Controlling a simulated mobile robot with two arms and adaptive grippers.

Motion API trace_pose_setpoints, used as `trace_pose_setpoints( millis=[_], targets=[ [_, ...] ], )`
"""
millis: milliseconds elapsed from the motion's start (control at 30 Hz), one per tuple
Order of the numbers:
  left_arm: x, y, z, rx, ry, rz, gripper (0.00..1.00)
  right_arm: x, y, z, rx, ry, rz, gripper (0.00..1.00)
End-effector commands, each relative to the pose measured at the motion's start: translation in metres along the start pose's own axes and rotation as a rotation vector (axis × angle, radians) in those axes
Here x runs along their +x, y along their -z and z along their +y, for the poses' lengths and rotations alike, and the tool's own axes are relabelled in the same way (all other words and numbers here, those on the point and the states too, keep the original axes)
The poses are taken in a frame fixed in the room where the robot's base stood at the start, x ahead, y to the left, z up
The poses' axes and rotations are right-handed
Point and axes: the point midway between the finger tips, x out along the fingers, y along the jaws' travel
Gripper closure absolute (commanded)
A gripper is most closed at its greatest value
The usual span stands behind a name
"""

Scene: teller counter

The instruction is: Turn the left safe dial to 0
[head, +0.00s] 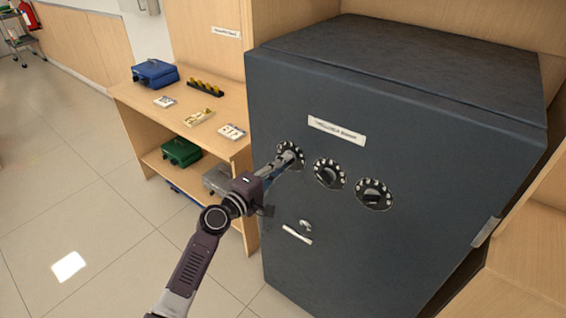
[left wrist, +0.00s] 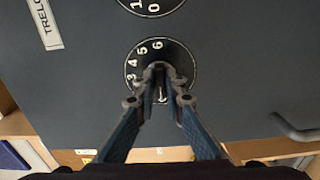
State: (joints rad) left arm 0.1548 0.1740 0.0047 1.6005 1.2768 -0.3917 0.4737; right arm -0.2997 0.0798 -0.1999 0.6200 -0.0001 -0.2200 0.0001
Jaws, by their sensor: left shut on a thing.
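The dark grey safe (head: 300,95) has three black dials with white digits in a row on its front. The left safe dial (head: 283,147) is partly covered by my left gripper (head: 292,158). In the left wrist view, that dial (left wrist: 180,58) shows the digits 3, 4, 5 and 6 on its ring. There, the fingertips of my left gripper (left wrist: 161,86) are closed together on the dial's knob, which they mostly hide. The dial's current reading cannot be made out. My right gripper is not in view.
The middle dial (head: 330,173) and right dial (head: 374,194) sit close to the right of the left one. A small handle (head: 297,235) is below. A wooden shelf (head: 140,98) with cash boxes and banknote bundles stands left of the safe. Open floor lies farther left.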

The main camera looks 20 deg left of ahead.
Motion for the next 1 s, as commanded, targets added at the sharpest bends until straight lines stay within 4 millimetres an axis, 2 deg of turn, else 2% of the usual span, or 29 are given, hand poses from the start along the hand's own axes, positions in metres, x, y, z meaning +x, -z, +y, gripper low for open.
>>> trace_pose_setpoints(
  millis=[600, 633, 767, 1000],
  targets=[
    [-0.0002, 0.0006, -0.0008, -0.045, 0.001, 0.001, 1.00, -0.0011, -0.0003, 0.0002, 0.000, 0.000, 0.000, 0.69],
    [-0.0002, 0.0005, -0.0008, -0.045, 0.001, 0.001, 0.89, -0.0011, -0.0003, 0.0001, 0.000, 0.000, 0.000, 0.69],
    [-0.0002, 0.0004, -0.0007, -0.045, 0.001, 0.001, 0.75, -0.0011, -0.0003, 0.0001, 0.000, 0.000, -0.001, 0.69],
    [-0.0001, 0.0002, -0.0003, -0.043, 0.001, 0.000, 0.72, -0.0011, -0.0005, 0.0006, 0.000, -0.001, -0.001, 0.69]
  ],
)
